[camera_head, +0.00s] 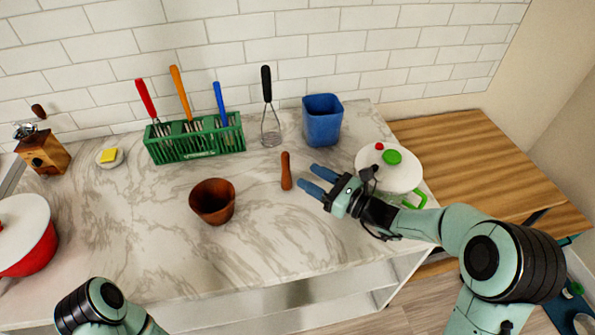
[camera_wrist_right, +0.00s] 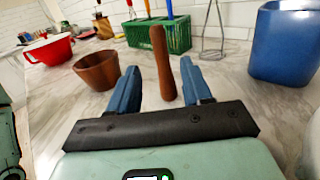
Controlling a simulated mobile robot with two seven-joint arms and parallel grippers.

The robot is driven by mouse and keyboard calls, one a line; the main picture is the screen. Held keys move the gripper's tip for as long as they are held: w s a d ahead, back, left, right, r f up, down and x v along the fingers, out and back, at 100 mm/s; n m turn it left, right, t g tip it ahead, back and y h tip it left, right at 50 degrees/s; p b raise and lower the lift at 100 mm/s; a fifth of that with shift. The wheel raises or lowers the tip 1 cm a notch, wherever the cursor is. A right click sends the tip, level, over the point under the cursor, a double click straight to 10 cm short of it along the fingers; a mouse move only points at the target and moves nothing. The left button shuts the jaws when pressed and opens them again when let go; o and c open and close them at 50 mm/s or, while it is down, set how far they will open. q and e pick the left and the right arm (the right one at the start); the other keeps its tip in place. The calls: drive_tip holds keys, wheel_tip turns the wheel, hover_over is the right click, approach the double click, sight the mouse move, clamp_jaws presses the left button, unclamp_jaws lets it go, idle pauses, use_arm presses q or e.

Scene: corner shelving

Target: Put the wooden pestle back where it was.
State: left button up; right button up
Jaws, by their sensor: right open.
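The brown wooden pestle (camera_head: 286,170) stands on the marble counter, to the right of a brown wooden mortar (camera_head: 213,203). The mortar's inside looks empty in the head view. My right gripper (camera_head: 312,179) is open just right of the pestle, its blue fingers pointing toward it. In the right wrist view the pestle (camera_wrist_right: 161,62) appears upright between the two open fingers (camera_wrist_right: 164,82). It is not gripped, and I cannot tell how far it reaches between them. The mortar (camera_wrist_right: 97,70) shows to its left. My left gripper is out of view; only part of that arm shows.
Behind are a green rack (camera_head: 195,141) with colored-handled utensils, a black-handled masher (camera_head: 269,110) and a blue container (camera_head: 322,120). A white-lidded pot (camera_head: 388,172) is near my right arm. A red pot (camera_head: 28,240) is far left. Counter around the mortar is clear.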

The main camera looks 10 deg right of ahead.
drive_tip(key=shift+b+v, duration=0.3)
drive_tip(key=shift+v, duration=2.35)
